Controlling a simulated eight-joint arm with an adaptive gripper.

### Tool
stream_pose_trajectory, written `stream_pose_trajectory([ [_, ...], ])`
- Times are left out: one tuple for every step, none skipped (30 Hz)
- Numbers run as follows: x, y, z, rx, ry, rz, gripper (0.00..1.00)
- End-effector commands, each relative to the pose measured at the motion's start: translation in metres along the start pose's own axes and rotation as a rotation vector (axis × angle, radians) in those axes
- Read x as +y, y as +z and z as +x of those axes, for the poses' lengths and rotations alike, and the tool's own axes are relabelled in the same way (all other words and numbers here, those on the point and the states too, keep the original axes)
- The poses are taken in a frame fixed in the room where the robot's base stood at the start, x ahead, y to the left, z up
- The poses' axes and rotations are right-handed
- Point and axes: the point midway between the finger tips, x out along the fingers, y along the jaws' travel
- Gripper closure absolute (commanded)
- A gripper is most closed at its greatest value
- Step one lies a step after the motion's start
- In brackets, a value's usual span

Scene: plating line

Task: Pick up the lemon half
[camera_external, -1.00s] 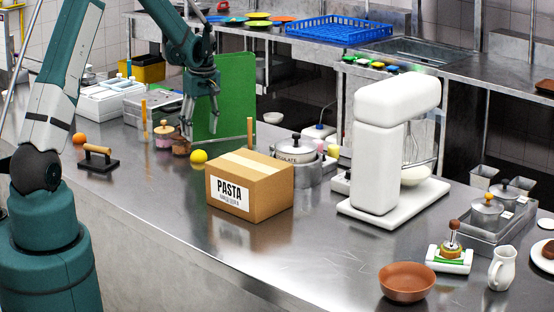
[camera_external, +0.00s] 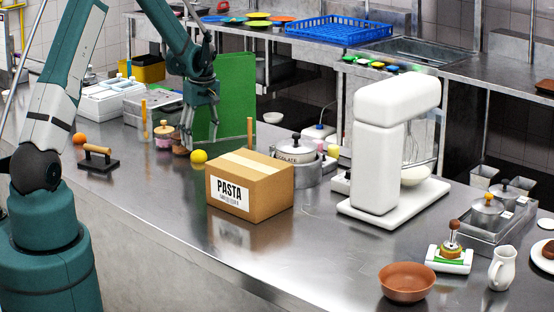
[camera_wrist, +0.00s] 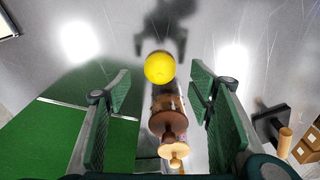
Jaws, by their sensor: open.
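The lemon half (camera_external: 199,156) shows as a small round yellow thing on the steel counter, left of the pasta box. In the wrist view the lemon half (camera_wrist: 160,67) lies beyond my fingertips, near the middle. My gripper (camera_external: 198,135) hangs low over the counter, just behind and above it. In the wrist view my gripper (camera_wrist: 158,82) is open, with its two green pads wide apart and nothing held. Brown lidded jars (camera_wrist: 168,120) stand between the pads in that view, right next to the lemon half.
A green board (camera_external: 232,95) stands upright close behind my gripper. The pasta box (camera_external: 262,190) is to the right. A pink jar (camera_external: 163,136) and a black press with a wooden handle (camera_external: 98,157) are to the left. The counter in front is clear.

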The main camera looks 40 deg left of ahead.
Motion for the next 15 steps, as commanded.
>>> stream_pose_trajectory([
  [0.000,0.000,0.000,0.000,0.000,0.000,0.47],
  [0.000,0.000,0.000,0.000,0.000,0.000,0.47],
  [0.000,0.000,0.000,0.000,0.000,0.000,0.47],
  [0.000,0.000,0.000,0.000,0.000,0.000,0.47],
  [0.000,0.000,0.000,0.000,0.000,0.000,0.47],
  [0.000,0.000,0.000,0.000,0.000,0.000,0.47],
  [0.000,0.000,0.000,0.000,0.000,0.000,0.47],
  [0.000,0.000,0.001,0.000,0.000,0.000,0.47],
  [0.000,-0.001,0.002,0.000,0.000,0.000,0.47],
  [0.000,-0.001,0.003,0.000,0.000,0.000,0.47],
  [0.000,-0.001,0.005,0.000,0.000,0.000,0.47],
  [0.001,-0.001,0.007,0.000,0.000,0.000,0.47],
  [0.001,-0.002,0.009,0.000,0.000,0.000,0.47],
  [0.000,-0.002,0.012,0.000,0.000,0.000,0.47],
  [0.000,-0.002,0.015,0.000,0.000,0.000,0.47],
])
